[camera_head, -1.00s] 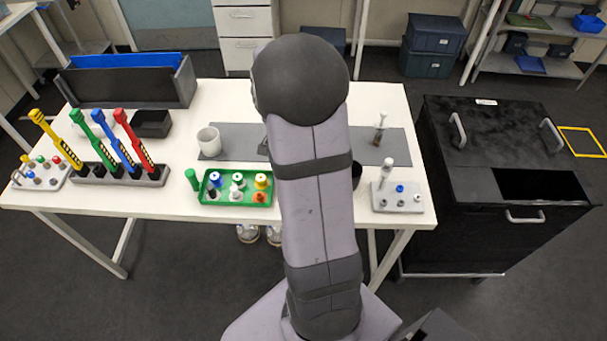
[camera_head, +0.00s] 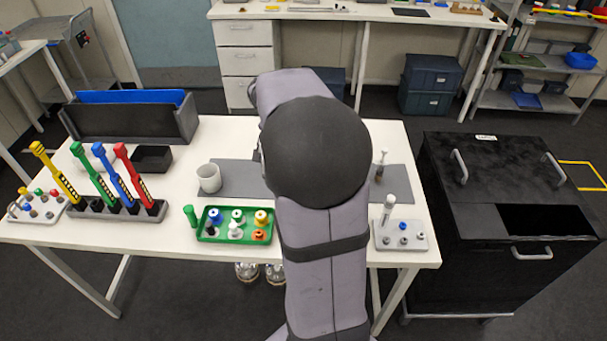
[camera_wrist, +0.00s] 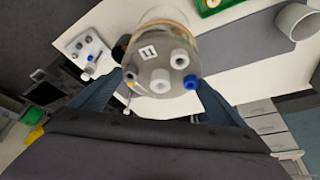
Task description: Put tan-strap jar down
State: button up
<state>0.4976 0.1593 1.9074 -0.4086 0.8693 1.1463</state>
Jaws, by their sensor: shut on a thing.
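The jar (camera_wrist: 158,75) fills the upper middle of the wrist view, seen from its lid side. It has a grey lid with several ports, one capped blue, and a small label reading "11". A tan band shows around its body. My gripper (camera_wrist: 160,97) is shut on it, one finger on each side. The white table (camera_head: 225,145) and its grey mat (camera_head: 230,178) lie beyond the jar; I cannot tell whether its base touches anything. In the head view my arm hides the jar and gripper.
A white cup (camera_head: 208,178) stands on the mat's left. A green tray of bottles (camera_head: 205,236) and a grey block with ports (camera_head: 415,244) sit at the front edge. Colored-handled tools stand in a rack (camera_head: 90,208) at left. A black bin (camera_head: 470,260) stands right of the table.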

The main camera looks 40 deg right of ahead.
jog(key=shift+w+d+r+n, duration=0.15)
jog(key=shift+w+r, duration=0.15)
jog(key=shift+r, duration=0.25)
jog(key=shift+w+r+n, duration=0.15)
jog(key=shift+w+r, duration=0.1)
jog(key=shift+r, duration=0.3)
jog(key=w+n+t+y+p, duration=0.1)
jog(key=w+n+t+y, duration=0.2)
jog(key=w+n, duration=1.1)
jog(key=shift+w+d+r+t+y, duration=0.3)
jog(key=shift+w+d+t+y, duration=0.15)
jog(key=shift+w, duration=4)
